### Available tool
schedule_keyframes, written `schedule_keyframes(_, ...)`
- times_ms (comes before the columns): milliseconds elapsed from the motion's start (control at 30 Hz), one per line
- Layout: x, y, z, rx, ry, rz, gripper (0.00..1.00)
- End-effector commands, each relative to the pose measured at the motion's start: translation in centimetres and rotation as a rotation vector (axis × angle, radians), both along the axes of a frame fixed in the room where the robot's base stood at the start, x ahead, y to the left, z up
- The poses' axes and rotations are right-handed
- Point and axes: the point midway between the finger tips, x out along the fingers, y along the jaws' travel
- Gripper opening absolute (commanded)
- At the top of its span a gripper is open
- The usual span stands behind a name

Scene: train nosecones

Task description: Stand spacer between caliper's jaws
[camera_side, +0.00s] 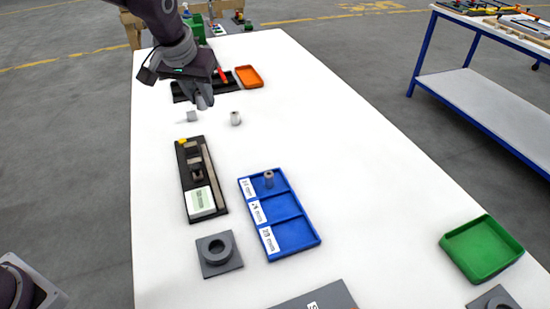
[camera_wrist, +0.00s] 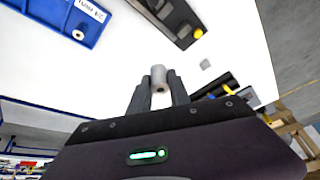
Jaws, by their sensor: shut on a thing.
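My gripper (camera_side: 203,101) is over the far left part of the white table. In the wrist view my gripper (camera_wrist: 161,88) is shut on a grey cylindrical spacer (camera_wrist: 160,77) with a hole in its end. The held spacer is hard to make out in the side view. The caliper (camera_side: 206,203) lies in a dark holder nearer the side camera, with a pale display and grey jaws. Part of its holder shows at the top of the wrist view (camera_wrist: 177,22). Another grey spacer (camera_side: 236,118) stands on the table right of my gripper.
A blue tray (camera_side: 309,237) with labelled compartments holds one spacer (camera_side: 269,179) in its far compartment. A small grey block (camera_side: 192,116) lies near my gripper. A grey ring fixture (camera_side: 219,254), orange tray (camera_side: 249,77) and green tray (camera_side: 481,249) stand apart. The table's right middle is clear.

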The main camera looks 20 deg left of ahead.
Motion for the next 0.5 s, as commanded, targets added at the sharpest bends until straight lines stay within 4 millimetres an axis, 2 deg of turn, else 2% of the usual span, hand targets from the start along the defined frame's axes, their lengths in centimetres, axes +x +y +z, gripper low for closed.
schedule_keyframes(33, 1.8, -2.0, -1.2, 0.004, 0.004, -0.032, 0.0)
schedule_keyframes(100, 4.1, -4.8, -3.0, 0.001, 0.006, -0.075, 0.0)
schedule_keyframes(200, 6.3, -8.6, -5.4, -0.011, 0.011, -0.129, 0.0)
schedule_keyframes(300, 7.5, -11.2, -7.1, -0.026, 0.013, -0.166, 0.0)
schedule_keyframes(433, 8.0, -12.7, -8.7, -0.035, 0.017, -0.186, 0.0)
schedule_keyframes(500, 8.0, -12.9, -10.4, -0.036, 0.021, -0.187, 0.0)
